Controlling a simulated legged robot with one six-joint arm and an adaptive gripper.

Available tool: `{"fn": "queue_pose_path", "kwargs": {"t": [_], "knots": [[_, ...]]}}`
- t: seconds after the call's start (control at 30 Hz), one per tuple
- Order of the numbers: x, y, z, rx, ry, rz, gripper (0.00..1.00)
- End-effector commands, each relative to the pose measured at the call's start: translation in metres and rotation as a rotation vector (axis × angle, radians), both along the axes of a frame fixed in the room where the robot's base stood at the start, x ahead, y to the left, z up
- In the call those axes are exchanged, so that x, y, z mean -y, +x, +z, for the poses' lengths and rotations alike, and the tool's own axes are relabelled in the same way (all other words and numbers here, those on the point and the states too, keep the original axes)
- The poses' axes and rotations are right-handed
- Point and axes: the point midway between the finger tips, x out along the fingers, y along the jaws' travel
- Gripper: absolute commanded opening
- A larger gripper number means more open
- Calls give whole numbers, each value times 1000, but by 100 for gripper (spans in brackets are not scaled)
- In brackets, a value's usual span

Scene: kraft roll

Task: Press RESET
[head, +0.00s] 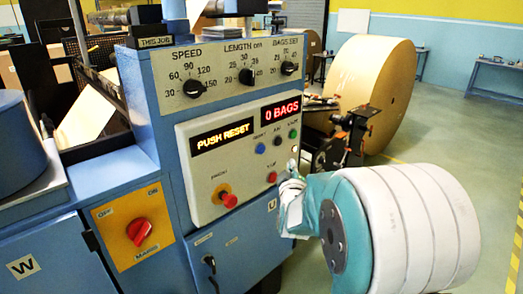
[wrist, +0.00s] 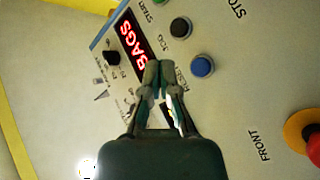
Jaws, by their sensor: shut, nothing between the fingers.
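The blue RESET button (head: 260,148) is on the grey control panel (head: 205,172), under the red "0 BAGS" display (head: 281,110). The amber display (head: 222,135) reads "PUSH RESET". My gripper (head: 291,165) is shut and empty in front of the panel's right side, to the right of and lower than the blue button in the head view. In the wrist view my shut fingertips (wrist: 159,68) point toward the panel, and the blue button (wrist: 202,65) is just right of them. I cannot tell whether the tips touch the panel. The fingers cover part of the panel.
A black button (head: 277,140) and a green button (head: 293,134) sit beside the blue one. A red button (head: 272,177) is below them. A red mushroom button (head: 228,200) sticks out lower left. A large kraft roll (head: 371,88) stands behind; floor at right is clear.

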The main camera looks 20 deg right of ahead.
Motion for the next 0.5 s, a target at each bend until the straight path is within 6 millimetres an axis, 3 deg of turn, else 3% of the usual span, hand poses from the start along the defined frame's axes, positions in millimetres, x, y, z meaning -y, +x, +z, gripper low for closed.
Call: {"fn": "queue_pose_path", "kwargs": {"t": [0.23,0.5], "knots": [[-4,9,0,0,2,2,0],[-16,41,0,0,3,3,0]]}}
